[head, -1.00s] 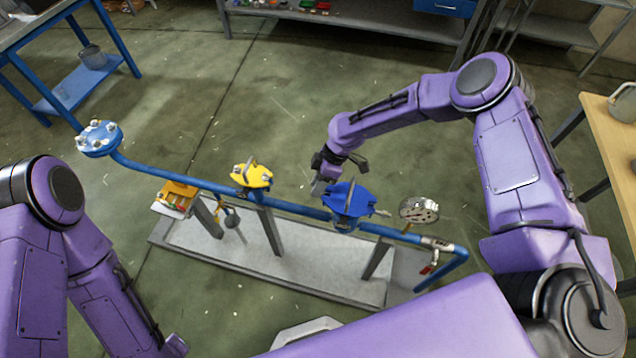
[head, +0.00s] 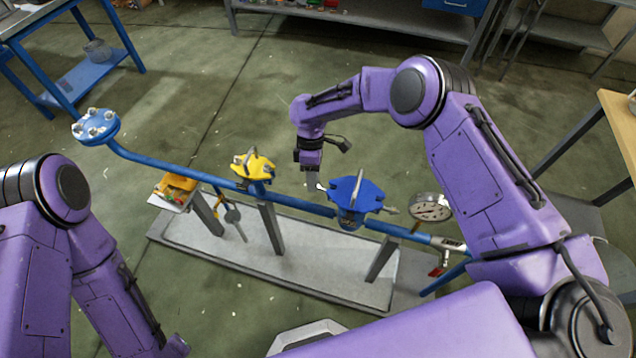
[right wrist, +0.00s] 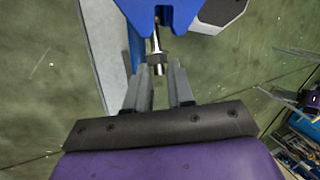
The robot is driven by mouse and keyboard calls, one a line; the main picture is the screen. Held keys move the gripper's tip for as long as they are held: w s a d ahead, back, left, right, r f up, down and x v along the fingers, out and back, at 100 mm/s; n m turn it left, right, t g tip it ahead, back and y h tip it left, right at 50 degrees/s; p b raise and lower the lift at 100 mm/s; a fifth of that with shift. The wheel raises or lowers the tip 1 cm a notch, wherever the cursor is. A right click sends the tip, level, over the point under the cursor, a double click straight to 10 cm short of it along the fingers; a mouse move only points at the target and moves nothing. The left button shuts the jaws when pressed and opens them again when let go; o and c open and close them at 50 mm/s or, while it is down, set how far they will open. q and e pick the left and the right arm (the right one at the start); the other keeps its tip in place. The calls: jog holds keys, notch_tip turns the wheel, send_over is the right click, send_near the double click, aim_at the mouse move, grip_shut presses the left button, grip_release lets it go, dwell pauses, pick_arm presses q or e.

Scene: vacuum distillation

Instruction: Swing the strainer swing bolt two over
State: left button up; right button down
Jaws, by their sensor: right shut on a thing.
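The blue strainer (head: 343,193) sits in the blue pipe line, with a lobed lid and an upright plate on top. My right gripper (head: 317,186) is at the lid's left side, coming down from above. In the right wrist view, its two fingers (right wrist: 161,88) are closed around the end of a metal swing bolt (right wrist: 157,48). That bolt lies in a slot of the blue lid (right wrist: 178,12). Another bolt (head: 390,210) sticks out at the lid's right side. Whether the held bolt is number two, I cannot tell. My left arm shows at the left, but its gripper is out of view.
A blue flange (head: 96,127) is at the far left. The floor behind the line is clear.

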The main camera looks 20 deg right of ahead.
jog(key=f+g+h+b, duration=0.1)
jog(key=b, duration=0.3)
jog(key=a+f+g+h+b, duration=0.1)
jog(key=h+b, duration=0.1)
jog(key=b, duration=0.2)
jog(key=w+f+m+g+h+b, duration=0.1)
jog(key=b, duration=0.3)
jog(key=shift+a+f+h, duration=0.15)
jog(key=shift+f+h, duration=0.15)
jog(key=shift+f, duration=0.05)
jog(key=c, duration=1.3)
grip_release()
jog(key=shift+o, duration=0.4)
jog(key=shift+r, duration=0.1)
